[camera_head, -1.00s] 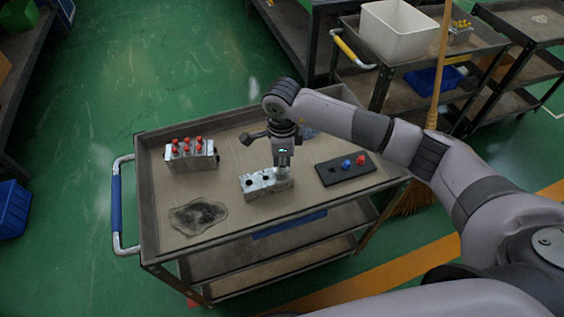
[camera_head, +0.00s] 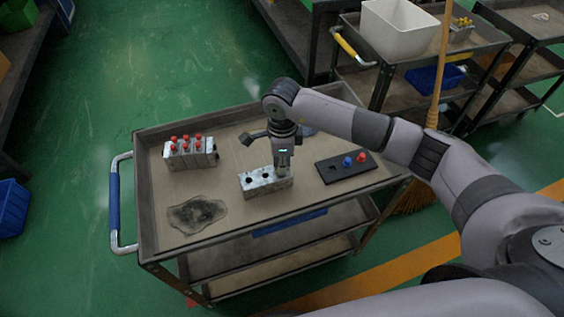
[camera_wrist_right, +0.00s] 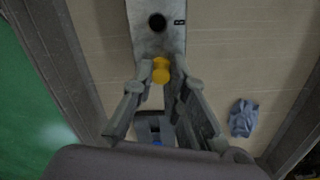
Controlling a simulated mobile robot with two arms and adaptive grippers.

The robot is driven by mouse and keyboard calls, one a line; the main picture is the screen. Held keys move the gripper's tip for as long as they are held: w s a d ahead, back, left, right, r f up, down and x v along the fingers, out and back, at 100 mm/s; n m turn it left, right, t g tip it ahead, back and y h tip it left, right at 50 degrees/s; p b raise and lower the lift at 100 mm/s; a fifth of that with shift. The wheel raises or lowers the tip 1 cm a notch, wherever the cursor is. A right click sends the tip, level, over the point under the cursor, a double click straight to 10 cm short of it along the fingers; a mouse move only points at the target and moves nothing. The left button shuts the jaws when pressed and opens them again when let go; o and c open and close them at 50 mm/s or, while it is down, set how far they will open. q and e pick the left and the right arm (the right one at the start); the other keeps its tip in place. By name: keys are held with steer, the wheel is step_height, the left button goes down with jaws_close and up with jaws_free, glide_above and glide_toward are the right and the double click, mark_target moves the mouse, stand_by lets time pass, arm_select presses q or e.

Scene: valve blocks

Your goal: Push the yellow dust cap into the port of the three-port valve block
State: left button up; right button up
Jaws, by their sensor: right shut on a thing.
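The three-port valve block (camera_head: 262,187) is a grey metal block on the cart top, with two dark open ports showing in the head view. My right gripper (camera_head: 282,172) points down over the block's right end and hides that end's port. In the right wrist view the fingers (camera_wrist_right: 163,88) are closed around the yellow dust cap (camera_wrist_right: 160,70), which is at the near end of the block (camera_wrist_right: 150,42). One open port shows beyond it. I cannot tell how deep the cap sits in the port. The cap is hidden in the head view. My left gripper is not in view.
A block with several red caps (camera_head: 191,159) stands at the left of the cart top (camera_head: 226,148). A black holder (camera_head: 333,175) with a blue and a red cap lies right of the valve block. A dark stain (camera_head: 196,214) is at front left. A blue-grey cloth (camera_wrist_right: 243,118) lies behind.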

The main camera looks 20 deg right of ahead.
steer(key=o, duration=0.8)
steer(key=shift+c, duration=0.2)
step_height(320, 180, up, 12)
